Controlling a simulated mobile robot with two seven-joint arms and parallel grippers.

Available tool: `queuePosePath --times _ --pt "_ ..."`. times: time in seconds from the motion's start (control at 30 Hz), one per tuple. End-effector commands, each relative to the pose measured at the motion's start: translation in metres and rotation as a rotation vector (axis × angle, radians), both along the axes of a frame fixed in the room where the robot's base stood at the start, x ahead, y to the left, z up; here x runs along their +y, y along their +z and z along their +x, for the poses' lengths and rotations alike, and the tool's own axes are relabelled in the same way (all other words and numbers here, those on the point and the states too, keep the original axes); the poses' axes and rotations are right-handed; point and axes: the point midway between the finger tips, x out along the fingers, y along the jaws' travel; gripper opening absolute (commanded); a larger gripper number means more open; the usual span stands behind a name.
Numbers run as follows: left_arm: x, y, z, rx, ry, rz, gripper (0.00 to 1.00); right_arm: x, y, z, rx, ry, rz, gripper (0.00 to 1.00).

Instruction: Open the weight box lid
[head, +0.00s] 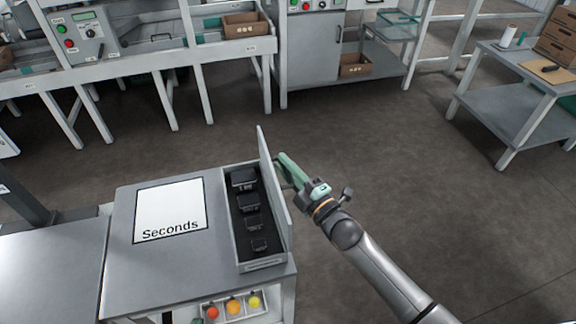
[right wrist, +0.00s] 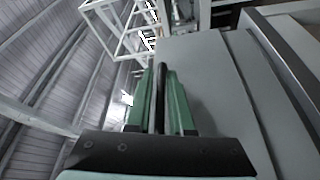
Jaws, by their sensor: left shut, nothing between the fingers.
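The weight box (head: 263,264) stands at the right end of the grey table, with several black weights (head: 248,203) in its dark tray. Its grey lid (head: 271,187) stands upright along the box's right side, so the inside is exposed. My right gripper (head: 281,162) is just right of the lid, at its outer face. In the right wrist view its green fingers (right wrist: 162,100) are close around a dark bar (right wrist: 162,85), which looks like the lid's handle. The lid's grey face (right wrist: 205,90) fills the area beside them. My left gripper is out of view.
A white sheet marked "Seconds" (head: 170,208) lies left of the box. A tray of coloured balls (head: 234,306) sits below the table's front edge. Conveyor benches (head: 160,58) stand at the back, and a side table (head: 530,65) at the right. Open floor lies between.

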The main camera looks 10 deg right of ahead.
Motion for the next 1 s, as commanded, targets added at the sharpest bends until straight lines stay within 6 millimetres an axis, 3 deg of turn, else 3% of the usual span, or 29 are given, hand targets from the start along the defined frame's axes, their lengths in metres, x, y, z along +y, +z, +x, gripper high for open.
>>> queuePosePath --times 0.17,0.53,1.0 --pt "0.000 0.000 0.000 0.001 0.001 0.000 0.00 -0.001 -0.001 0.000 0.002 -0.001 -0.001 0.42" --pt "0.000 0.001 0.000 0.002 0.000 -0.001 0.00 -0.004 -0.003 -0.006 0.006 -0.002 -0.002 0.42" --pt "0.000 0.003 0.000 -0.002 0.000 -0.002 0.00 -0.037 -0.013 -0.083 0.006 -0.002 0.000 0.42"
